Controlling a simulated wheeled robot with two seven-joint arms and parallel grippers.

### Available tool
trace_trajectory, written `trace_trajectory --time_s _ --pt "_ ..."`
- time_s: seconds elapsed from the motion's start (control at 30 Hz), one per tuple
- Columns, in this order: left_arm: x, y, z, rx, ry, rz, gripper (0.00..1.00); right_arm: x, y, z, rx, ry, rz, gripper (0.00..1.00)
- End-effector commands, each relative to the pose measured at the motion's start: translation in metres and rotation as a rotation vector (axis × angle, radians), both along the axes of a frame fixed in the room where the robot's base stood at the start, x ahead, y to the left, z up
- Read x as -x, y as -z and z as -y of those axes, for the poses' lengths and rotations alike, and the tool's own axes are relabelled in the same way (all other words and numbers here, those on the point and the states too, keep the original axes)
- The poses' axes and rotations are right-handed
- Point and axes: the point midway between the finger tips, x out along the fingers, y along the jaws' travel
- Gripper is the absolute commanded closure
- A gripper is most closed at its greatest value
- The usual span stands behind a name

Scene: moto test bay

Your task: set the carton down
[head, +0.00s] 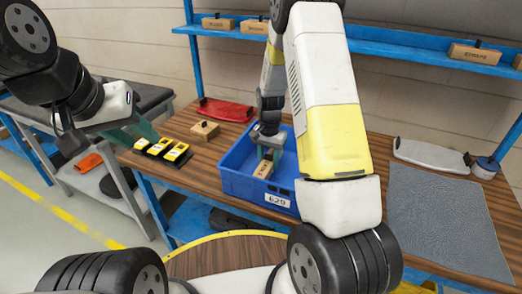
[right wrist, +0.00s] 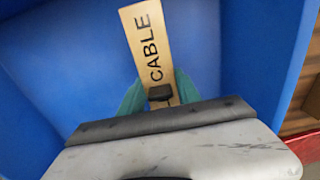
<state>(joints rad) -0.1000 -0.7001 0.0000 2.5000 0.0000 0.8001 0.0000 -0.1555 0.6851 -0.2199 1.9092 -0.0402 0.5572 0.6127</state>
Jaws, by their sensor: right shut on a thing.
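The small brown carton (head: 263,169), marked CABLE in the right wrist view (right wrist: 148,42), is inside the blue bin (head: 238,188) labelled 629. My right gripper (head: 268,153) reaches down into the bin from above. Its green fingers (right wrist: 160,95) are shut on the dark knob on top of the carton. I cannot tell whether the carton touches the bin floor. My left gripper (head: 140,130) is at the left, over the table's left edge and away from the bin; I cannot tell whether its fingers are apart.
The wooden table (head: 190,168) carries a black tray with yellow devices (head: 162,151), another carton (head: 205,131), a red pouch (head: 226,110), a white pouch (head: 430,154) and a grey mat (head: 440,215). A blue shelf (head: 400,52) with more cartons runs above the back.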

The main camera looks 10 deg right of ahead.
Motion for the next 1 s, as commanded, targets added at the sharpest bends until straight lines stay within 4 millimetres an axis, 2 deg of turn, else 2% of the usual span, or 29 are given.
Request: trace_trajectory --time_s 0.03,0.1,0.43,0.47,0.57,0.87,1.0 --pt "0.000 0.000 0.000 0.000 0.000 0.000 0.64 0.001 0.008 0.000 0.000 0.001 -0.004 1.00" --pt "0.000 0.000 0.000 0.000 0.000 0.000 0.64 0.000 0.013 0.000 0.000 0.000 0.000 1.00" --pt "0.000 0.000 0.000 0.000 0.000 0.000 0.64 0.000 0.016 0.000 0.000 0.000 0.000 1.00" --pt "0.000 0.000 0.000 0.000 0.000 0.000 0.64 0.000 0.016 0.000 0.000 0.000 0.000 0.56" --pt "0.000 0.000 0.000 0.000 0.000 0.000 0.64 0.000 0.015 0.000 0.000 0.000 0.000 0.39" --pt "0.000 0.000 0.000 0.000 0.000 0.000 0.64 0.000 0.015 0.000 0.000 0.000 0.000 0.39" --pt "0.000 0.000 0.000 0.000 0.000 0.000 0.64 -0.001 0.004 0.000 0.000 0.000 0.001 0.39"
